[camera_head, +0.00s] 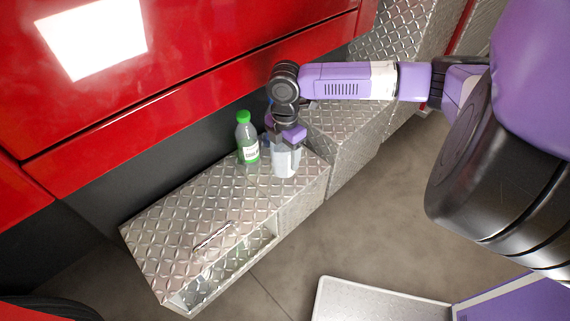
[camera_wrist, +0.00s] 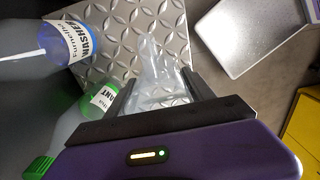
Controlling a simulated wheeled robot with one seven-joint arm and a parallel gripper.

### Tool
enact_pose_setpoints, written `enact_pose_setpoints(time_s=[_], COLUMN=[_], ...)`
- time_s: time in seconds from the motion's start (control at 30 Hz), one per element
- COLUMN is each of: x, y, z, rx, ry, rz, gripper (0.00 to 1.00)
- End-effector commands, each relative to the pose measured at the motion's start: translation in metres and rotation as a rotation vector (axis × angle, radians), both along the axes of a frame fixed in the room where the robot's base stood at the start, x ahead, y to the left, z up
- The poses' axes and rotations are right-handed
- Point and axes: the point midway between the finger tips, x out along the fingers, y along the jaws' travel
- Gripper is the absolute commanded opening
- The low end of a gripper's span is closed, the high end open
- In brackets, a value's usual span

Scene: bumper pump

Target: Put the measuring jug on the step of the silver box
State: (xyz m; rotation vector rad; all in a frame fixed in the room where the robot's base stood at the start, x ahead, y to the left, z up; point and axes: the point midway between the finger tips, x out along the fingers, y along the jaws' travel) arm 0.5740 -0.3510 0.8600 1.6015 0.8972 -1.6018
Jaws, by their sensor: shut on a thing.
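The measuring jug (camera_head: 285,162) is clear and pale. In the head view it is upright under my gripper (camera_head: 288,141), over the back right end of the lower diamond-plate top of the silver box (camera_head: 185,225). My gripper is shut on the jug. In the wrist view the jug (camera_wrist: 158,72) is between the two dark fingers (camera_wrist: 160,88), with diamond plate behind it. I cannot tell whether its base touches the plate. The gripper hides its upper part in the head view.
A green-capped bottle (camera_head: 246,138) stands just left of the jug. A blue washer bottle (camera_wrist: 70,43) shows in the wrist view, mostly hidden in the head view. A higher diamond-plate block (camera_head: 345,122) is at right, red bodywork (camera_head: 190,60) behind. The box's front left top is clear around a handle (camera_head: 215,240).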

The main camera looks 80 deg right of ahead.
Motion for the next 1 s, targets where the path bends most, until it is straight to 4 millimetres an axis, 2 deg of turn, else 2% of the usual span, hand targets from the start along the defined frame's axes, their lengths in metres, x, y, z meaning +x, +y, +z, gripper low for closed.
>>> enact_pose_setpoints(time_s=[0.17, 0.47, 0.83, 0.87, 0.93, 0.97, 1.0], x=[0.0, 0.0, 0.0, 0.0, 0.0, 0.0, 0.0], y=[0.0, 0.0, 0.0, 0.0, 0.0, 0.0, 0.0], z=[-0.01, -0.047, -0.051, -0.051, -0.05, -0.05, -0.05], rx=[0.001, 0.001, 0.0, 0.0, 0.0, -0.001, 0.0], ry=[0.001, 0.001, 0.0, 0.0, 0.0, 0.001, 0.0], rz=[0.0, 0.0, 0.0, 0.0, 0.0, 0.0, 0.0], gripper=[0.2, 0.2, 0.2, 0.66, 0.8, 0.84, 0.84])
